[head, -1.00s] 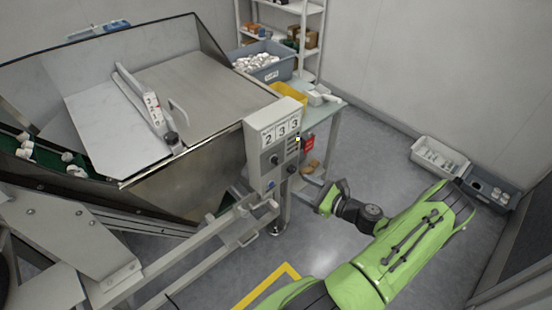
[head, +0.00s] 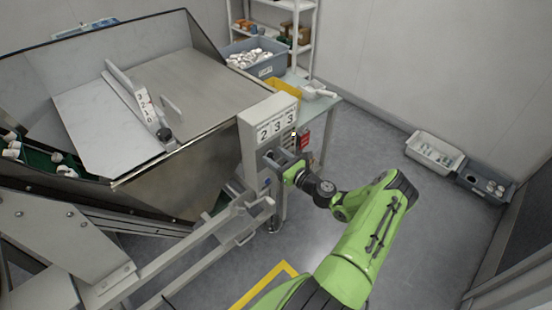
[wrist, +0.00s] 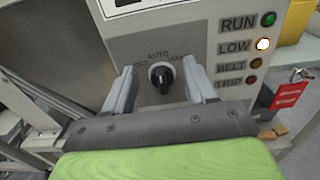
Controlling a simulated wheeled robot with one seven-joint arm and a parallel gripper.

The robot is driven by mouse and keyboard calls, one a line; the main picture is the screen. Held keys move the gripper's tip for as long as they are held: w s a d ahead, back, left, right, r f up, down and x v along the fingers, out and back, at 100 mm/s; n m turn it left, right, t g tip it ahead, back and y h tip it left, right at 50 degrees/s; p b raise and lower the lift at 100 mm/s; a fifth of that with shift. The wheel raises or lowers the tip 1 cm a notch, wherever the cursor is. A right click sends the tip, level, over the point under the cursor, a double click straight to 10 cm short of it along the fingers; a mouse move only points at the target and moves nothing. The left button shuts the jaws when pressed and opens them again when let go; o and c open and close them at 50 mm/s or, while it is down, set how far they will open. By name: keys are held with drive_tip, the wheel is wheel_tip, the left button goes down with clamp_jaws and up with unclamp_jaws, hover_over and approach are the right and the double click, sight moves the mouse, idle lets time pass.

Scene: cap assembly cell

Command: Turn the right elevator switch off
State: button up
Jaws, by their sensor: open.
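The control box (head: 262,133) with the digits 2 3 3 stands beside the hopper in the head view. The switch's white mark points up, toward AUTO. My gripper (wrist: 160,82) is open in front of the box, with one finger on each side of the switch and a gap to the knob on both sides. In the head view my gripper (head: 284,166) hides the lower front of the box and the switch.
Indicator lamps run down the box's right side; RUN (wrist: 268,19) is green and LOW (wrist: 263,44) glows bright. A red tag (wrist: 290,94) hangs at the right. The metal hopper (head: 190,95) is left of the box. Grey rails (head: 205,245) lie below.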

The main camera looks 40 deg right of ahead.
drive_tip(key=shift+w, duration=0.1)
drive_tip(key=c, duration=1)
drive_tip(key=shift+c, duration=0.2)
drive_tip(key=shift+n, duration=0.3)
drive_tip(key=n, duration=0.2)
drive_tip(key=n+b, duration=0.1)
drive_tip(key=n, duration=0.1)
drive_tip(key=shift+a+f, duration=0.1)
drive_tip(key=shift+a, duration=0.2)
drive_tip(key=n, duration=0.2)
drive_tip(key=n+b, duration=0.1)
drive_tip(key=n, duration=0.1)
drive_tip(key=shift+a+f, duration=0.1)
drive_tip(key=shift+a, duration=0.1)
drive_tip(key=shift+n+b, duration=0.3)
drive_tip(key=shift+n, duration=0.1)
drive_tip(key=o, duration=1)
